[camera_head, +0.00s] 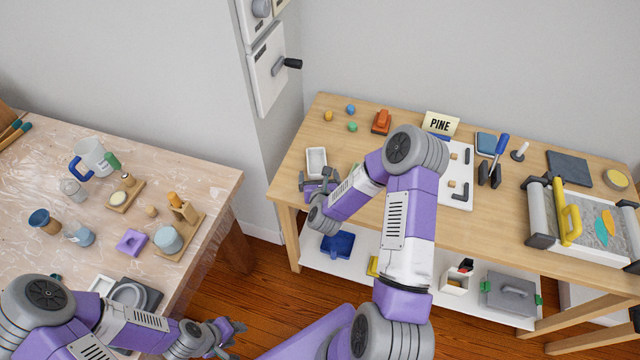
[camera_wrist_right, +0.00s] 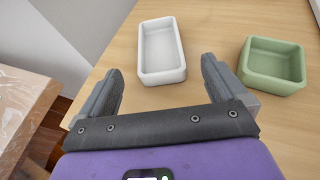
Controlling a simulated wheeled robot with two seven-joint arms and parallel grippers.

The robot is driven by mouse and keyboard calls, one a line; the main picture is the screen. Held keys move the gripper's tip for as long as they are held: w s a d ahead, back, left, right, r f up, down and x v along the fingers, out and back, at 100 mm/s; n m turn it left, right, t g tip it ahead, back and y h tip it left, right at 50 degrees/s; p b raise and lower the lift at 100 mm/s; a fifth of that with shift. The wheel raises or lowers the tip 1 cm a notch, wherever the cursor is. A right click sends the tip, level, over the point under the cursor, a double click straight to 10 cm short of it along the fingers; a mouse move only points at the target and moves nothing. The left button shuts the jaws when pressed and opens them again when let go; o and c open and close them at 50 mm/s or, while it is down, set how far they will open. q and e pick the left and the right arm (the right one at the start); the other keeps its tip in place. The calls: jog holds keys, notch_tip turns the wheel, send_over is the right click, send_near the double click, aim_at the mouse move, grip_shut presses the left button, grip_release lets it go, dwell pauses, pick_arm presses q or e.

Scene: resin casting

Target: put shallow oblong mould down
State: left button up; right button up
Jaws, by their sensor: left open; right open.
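The shallow oblong mould, a white open tray (camera_wrist_right: 160,76), lies flat on the wooden bench near its left edge. In the head view it shows (camera_head: 316,161) just beyond my right gripper (camera_head: 318,183). In the right wrist view that gripper (camera_wrist_right: 163,82) is open and empty. Its fingers lie to either side of the mould's near end, with gaps showing on both sides. My left gripper (camera_head: 232,338) is open, low at the bottom of the head view, away from the mould.
A green square mould (camera_wrist_right: 272,66) sits right of the white one. An orange tool (camera_head: 381,122), small coloured knobs and a PINE sign (camera_head: 441,123) stand farther back. A plastic-covered table (camera_head: 190,172) with cups and a jug is at left, across a floor gap.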

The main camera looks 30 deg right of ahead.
jog(key=v, duration=0.5)
jog(key=shift+s+a+r, duration=0.15)
jog(key=shift+s+r, duration=0.05)
jog(key=shift+s, duration=0.1)
